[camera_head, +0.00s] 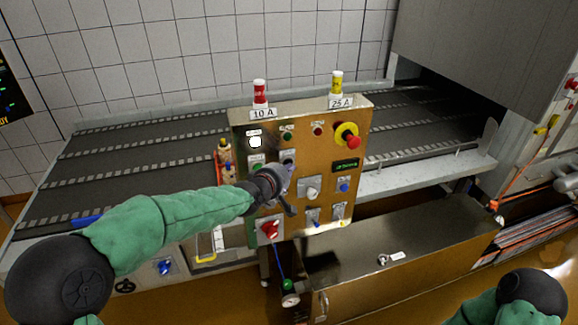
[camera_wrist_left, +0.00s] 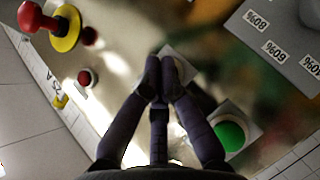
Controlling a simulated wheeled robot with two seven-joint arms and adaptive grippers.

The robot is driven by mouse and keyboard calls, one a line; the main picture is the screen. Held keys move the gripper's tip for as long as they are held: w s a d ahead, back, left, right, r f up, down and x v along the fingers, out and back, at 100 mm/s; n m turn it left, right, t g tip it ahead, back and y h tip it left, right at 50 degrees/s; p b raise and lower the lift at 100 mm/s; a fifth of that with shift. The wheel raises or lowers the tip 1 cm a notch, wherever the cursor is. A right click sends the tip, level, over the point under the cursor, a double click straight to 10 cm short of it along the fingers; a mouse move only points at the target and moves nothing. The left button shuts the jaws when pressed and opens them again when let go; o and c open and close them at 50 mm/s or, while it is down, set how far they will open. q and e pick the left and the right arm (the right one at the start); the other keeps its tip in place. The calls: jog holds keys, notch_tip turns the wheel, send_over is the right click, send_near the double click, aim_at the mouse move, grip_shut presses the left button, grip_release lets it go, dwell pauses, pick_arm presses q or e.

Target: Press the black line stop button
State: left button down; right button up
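The control panel (camera_head: 240,128) stands upright in front of the conveyor. A dark button on a pale plate (camera_head: 288,155), which looks like the black line stop button, sits right of a green button (camera_head: 257,166). My left gripper (camera_head: 287,178) is in front of the panel and partly covers this area. In the left wrist view its fingertips (camera_wrist_left: 166,78) are together and empty, over a pale plate (camera_wrist_left: 187,66) beside the green button (camera_wrist_left: 230,136). The fingers hide the middle of that plate. I cannot tell whether they touch it. My right gripper is out of view.
A red emergency knob on a yellow base (camera_head: 349,136) is at the panel's upper right; a small red button (camera_head: 318,131) is nearby. A metal cabinet (camera_head: 420,240) stands right of the panel's foot.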

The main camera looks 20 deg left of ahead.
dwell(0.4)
pick_arm(q)
jog(key=shift+s+d+p, duration=0.45)
jog(key=shift+s+p, duration=0.15)
jog(key=shift+s, duration=0.15)
jog(key=s+d+p, duration=0.1)
jog(key=s, duration=0.1)
jog(key=s+d+p, duration=0.1)
jog(key=s, duration=0.1)
jog(key=shift+d+p, duration=0.35)
jog(key=shift+d, duration=0.05)
dwell(0.5)
